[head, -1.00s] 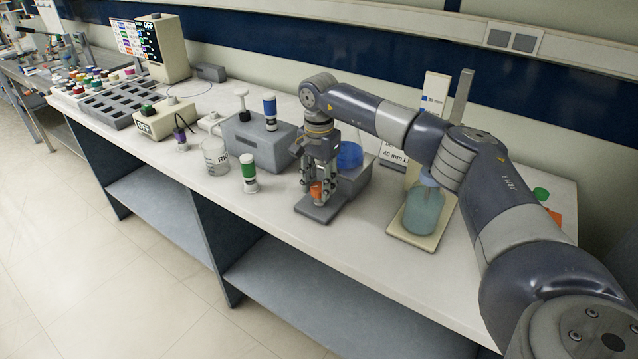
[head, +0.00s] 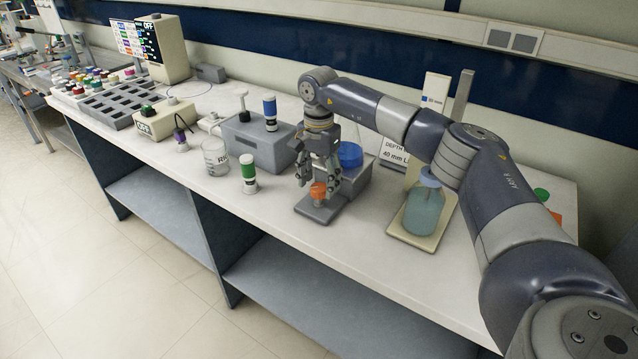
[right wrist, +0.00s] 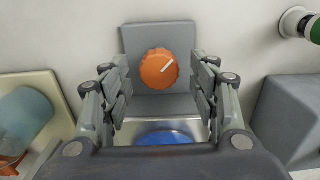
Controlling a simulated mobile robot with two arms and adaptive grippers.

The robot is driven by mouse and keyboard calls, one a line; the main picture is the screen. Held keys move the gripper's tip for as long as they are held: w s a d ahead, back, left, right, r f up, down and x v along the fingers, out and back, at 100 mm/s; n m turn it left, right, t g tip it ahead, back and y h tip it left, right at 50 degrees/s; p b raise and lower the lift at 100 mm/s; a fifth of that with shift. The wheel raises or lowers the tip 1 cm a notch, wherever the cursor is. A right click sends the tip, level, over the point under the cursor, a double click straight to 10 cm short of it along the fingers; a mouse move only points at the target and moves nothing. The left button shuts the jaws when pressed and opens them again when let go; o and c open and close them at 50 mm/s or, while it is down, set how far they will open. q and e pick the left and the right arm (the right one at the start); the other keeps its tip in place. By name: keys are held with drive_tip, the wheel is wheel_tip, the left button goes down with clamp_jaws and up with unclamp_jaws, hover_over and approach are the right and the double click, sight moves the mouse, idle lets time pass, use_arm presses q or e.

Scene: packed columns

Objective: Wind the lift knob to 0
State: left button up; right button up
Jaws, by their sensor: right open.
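The lift knob (head: 318,190) is a round orange knob on a grey base plate (head: 316,213) near the bench's front edge. In the right wrist view the knob (right wrist: 159,69) bears a white line pointing to the upper right. No scale figures can be read. My right gripper (head: 320,181) is above the knob with its fingers spread. In the right wrist view its open fingers (right wrist: 160,88) stand on either side of the knob, clear of it. My left gripper is not in view.
A blue round thing (head: 349,155) is just behind the knob. A bottle of teal liquid (head: 423,210) stands on a pale plate to the right. The bench front beside the base is clear.

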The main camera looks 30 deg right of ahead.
sight(319, 187)
wheel_tip(319, 187, up, 11)
drive_tip(key=shift+f, duration=0.15)
idle(0.5)
